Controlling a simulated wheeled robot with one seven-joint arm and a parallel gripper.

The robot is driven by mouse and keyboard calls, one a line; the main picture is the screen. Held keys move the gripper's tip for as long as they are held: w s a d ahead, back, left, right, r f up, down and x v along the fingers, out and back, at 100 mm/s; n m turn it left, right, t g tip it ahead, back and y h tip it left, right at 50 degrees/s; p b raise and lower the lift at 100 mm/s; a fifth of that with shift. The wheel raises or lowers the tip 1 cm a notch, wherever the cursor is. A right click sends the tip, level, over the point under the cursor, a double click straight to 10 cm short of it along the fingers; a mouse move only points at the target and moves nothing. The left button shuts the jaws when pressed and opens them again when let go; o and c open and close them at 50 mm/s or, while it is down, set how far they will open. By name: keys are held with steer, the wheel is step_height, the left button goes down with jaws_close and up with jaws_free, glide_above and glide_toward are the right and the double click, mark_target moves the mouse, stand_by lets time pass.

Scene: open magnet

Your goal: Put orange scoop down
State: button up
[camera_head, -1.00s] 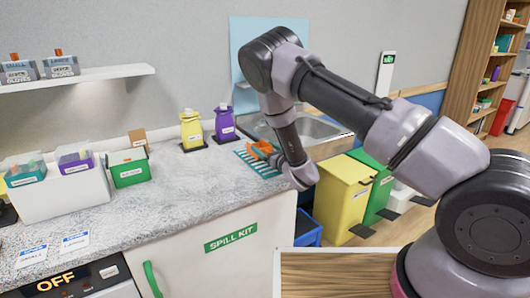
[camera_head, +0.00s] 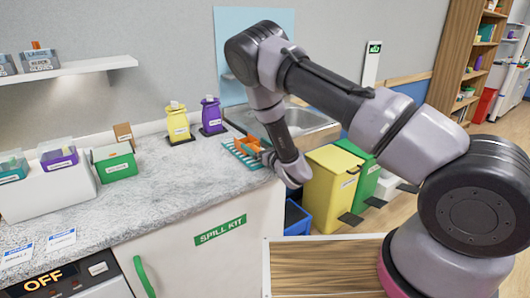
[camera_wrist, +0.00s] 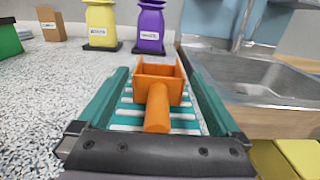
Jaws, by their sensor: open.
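The orange scoop (camera_wrist: 157,90) rests on a teal and white slatted rack (camera_wrist: 187,123), its handle toward me in the wrist view. The scoop (camera_head: 247,146) and the rack (camera_head: 233,152) also show in the head view, on the counter beside the sink, partly hidden by my arm. My gripper (camera_wrist: 155,105) is open, with its teal fingers spread to the left and right of the scoop. A gap shows between each finger and the scoop. In the head view my gripper (camera_head: 264,153) is small and its fingers are hard to make out.
A yellow container (camera_head: 178,124) and a purple container (camera_head: 211,117) stand behind the rack. The sink (camera_head: 300,123) lies to the right. A green box (camera_head: 117,167) sits at the left. The counter (camera_head: 180,185) between is clear. Yellow and green bins stand right of the counter.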

steer(key=v, duration=0.9)
steer(key=shift+s+d, duration=0.1)
steer(key=shift+s, duration=0.1)
steer(key=w+d+r+m+t+h, duration=0.1)
steer(key=w+d+r+m+h, duration=0.35)
steer(key=r+m, duration=0.4)
steer(key=w+d+r+m+t+h, duration=0.1)
steer(key=w+d+r+m+h, duration=0.3)
steer(key=d+r+m, duration=0.4)
steer(key=s+d+r+m+g+h, duration=0.1)
steer(key=d+r+m+g, duration=0.2)
steer(key=m, duration=0.4)
steer(key=s+d+r+m, duration=0.2)
steer(key=r+m, duration=0.4)
steer(key=m, duration=0.1)
steer(key=s+d+r+m+g, duration=0.1)
steer(key=s+m, duration=0.4)
steer(key=s, duration=0.5)
steer(key=s+d+r+m+g+y, duration=0.1)
steer(key=s+r+m+g, duration=0.2)
steer(key=s+r+m, duration=0.3)
steer(key=s+d+r+m+g, duration=0.2)
steer(key=s+r+m+g, duration=0.1)
steer(key=s, duration=1.2)
steer(key=shift+s+r+m, duration=0.15)
steer(key=shift+r+m, duration=0.5)
steer(key=shift+m, duration=0.6)
steer(key=shift+d+y, duration=0.1)
steer(key=shift+y, duration=0.15)
